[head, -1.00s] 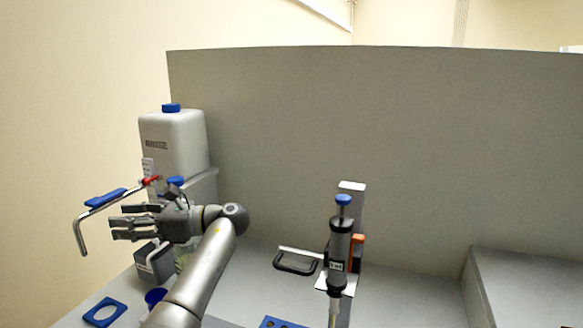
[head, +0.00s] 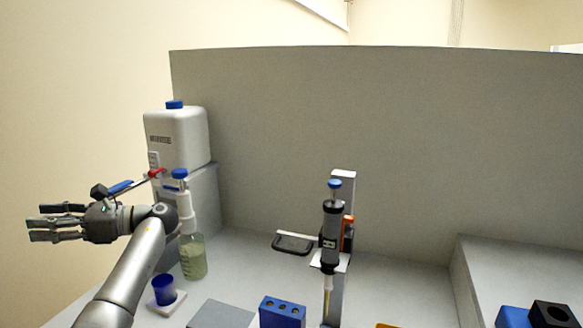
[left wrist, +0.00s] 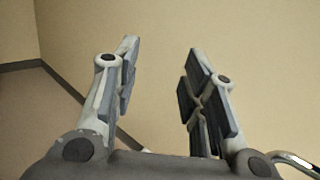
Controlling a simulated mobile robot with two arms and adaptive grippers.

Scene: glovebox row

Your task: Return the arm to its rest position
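My left gripper (head: 55,223) is at the far left of the head view, beyond the left side of the bench, in front of the beige wall. Its fingers point left. In the left wrist view its two fingers (left wrist: 160,95) stand wide apart with nothing between them, against the bare wall and a strip of floor. The gripper and wrist partly cover the metal spout with the blue lever that comes from the white canister. My right gripper is in neither view.
The white canister (head: 178,138) stands on a grey block at the back left. A bottle with green liquid (head: 193,258), a blue cup (head: 163,290), a dispenser on a stand (head: 332,230) and a blue rack (head: 282,312) are on the bench. A tall grey partition (head: 380,140) closes the back.

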